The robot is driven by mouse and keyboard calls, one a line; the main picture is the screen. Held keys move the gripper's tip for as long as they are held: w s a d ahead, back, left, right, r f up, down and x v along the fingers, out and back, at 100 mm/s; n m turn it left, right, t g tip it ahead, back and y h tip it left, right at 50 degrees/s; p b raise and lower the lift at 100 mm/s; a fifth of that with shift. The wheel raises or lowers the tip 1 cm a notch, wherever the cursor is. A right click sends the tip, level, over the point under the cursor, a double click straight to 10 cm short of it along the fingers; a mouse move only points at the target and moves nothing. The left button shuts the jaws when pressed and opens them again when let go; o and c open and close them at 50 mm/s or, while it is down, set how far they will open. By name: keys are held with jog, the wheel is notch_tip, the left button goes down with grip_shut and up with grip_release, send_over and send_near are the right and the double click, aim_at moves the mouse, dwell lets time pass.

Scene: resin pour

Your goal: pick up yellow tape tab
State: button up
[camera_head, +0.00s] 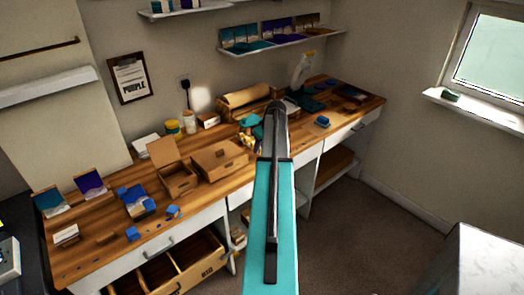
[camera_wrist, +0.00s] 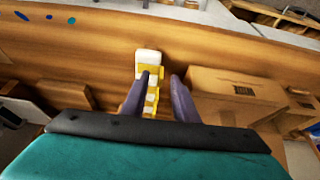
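The yellow tape tab (camera_wrist: 152,95) shows in the wrist view as a yellow strip with pale patches, between my fingers and beyond their tips. A white block (camera_wrist: 148,57) adjoins its far end. My gripper (camera_wrist: 159,76) is open, with one finger on each side of the strip. The left finger overlaps the strip's edge in the picture; a gap shows before the right finger. I cannot tell whether either finger touches it. In the head view, a small yellow patch (camera_head: 247,140) shows on the bench beside my arm, and my arm hides part of that area.
A cardboard box (camera_wrist: 235,90) stands close to the right of my fingers. In the head view, an open carton (camera_head: 175,178) and a closed carton (camera_head: 222,158) stand left of my arm on the wooden bench (camera_head: 105,262).

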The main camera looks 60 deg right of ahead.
grip_shut()
jog(key=shift+r, duration=0.25)
dwell(0.4)
jog(key=shift+r+b, duration=0.9)
jog(key=shift+r, duration=0.5)
jog(key=s+a+r+b, duration=0.1)
jog(key=s+b, duration=0.1)
jog(key=s, duration=0.6)
jog(key=s+a+b, duration=0.2)
jog(key=s, duration=0.5)
jog(key=shift+s+r, duration=0.35)
jog(key=shift+r, duration=0.05)
jog(key=shift+a, duration=0.1)
